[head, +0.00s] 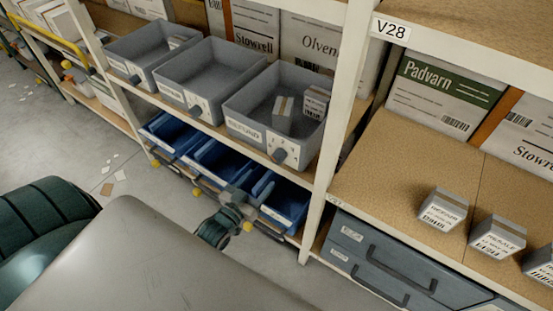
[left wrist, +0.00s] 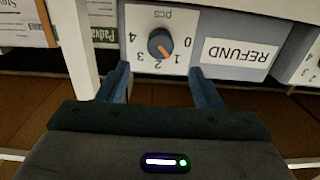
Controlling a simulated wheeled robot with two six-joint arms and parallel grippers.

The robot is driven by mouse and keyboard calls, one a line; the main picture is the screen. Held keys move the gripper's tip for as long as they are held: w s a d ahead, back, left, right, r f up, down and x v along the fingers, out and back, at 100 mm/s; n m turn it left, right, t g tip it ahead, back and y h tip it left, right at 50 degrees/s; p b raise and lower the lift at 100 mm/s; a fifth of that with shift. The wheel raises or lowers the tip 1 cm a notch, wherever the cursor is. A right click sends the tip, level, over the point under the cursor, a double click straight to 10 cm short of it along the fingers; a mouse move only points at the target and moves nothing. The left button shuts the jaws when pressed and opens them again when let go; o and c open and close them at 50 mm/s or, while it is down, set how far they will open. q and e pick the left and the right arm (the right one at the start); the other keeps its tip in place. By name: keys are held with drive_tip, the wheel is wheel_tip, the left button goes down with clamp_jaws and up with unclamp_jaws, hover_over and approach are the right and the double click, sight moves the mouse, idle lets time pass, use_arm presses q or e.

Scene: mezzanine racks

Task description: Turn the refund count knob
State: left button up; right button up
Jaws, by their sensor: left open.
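The refund count knob (head: 279,155) is a round dark knob on the front of the rightmost grey bin (head: 308,143), beside a REFUND label (head: 243,130). In the left wrist view the knob (left wrist: 161,43) appears upside down on a white dial plate (left wrist: 140,20) marked 0 to 4 and "pcs". Its orange pointer looks to be between 1 and 2. My left gripper (head: 236,206) is below the knob in the head view. In the left wrist view my left gripper (left wrist: 160,75) is open and empty, its fingers apart below the dial, not touching the knob. My right gripper is not in view.
A white post (head: 340,110) stands just right of the bin. Blue bins (head: 217,160) line the lower shelf. Small labelled boxes (head: 443,208) stand on the right shelf above grey drawers (head: 375,265).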

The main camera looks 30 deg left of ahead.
sight(275, 161)
use_arm(q)
drive_tip(key=w+p, duration=0.1)
drive_tip(key=w, duration=0.2)
drive_tip(key=w+p, duration=0.1)
drive_tip(key=w, duration=0.3)
drive_tip(key=w+p, duration=0.1)
drive_tip(key=w, duration=0.2)
drive_tip(key=shift+w+d, duration=0.25)
drive_tip(key=shift+d, duration=0.05)
drive_tip(key=c, duration=1)
drive_tip(key=shift+f+m, duration=0.15)
drive_tip(key=shift+m, duration=0.25)
drive_tip(key=m+b, duration=0.2)
drive_tip(key=m, duration=0.2)
drive_tip(key=shift+b, duration=0.4)
drive_tip(key=shift+m+b, duration=0.75)
drive_tip(key=shift+m, duration=1.15)
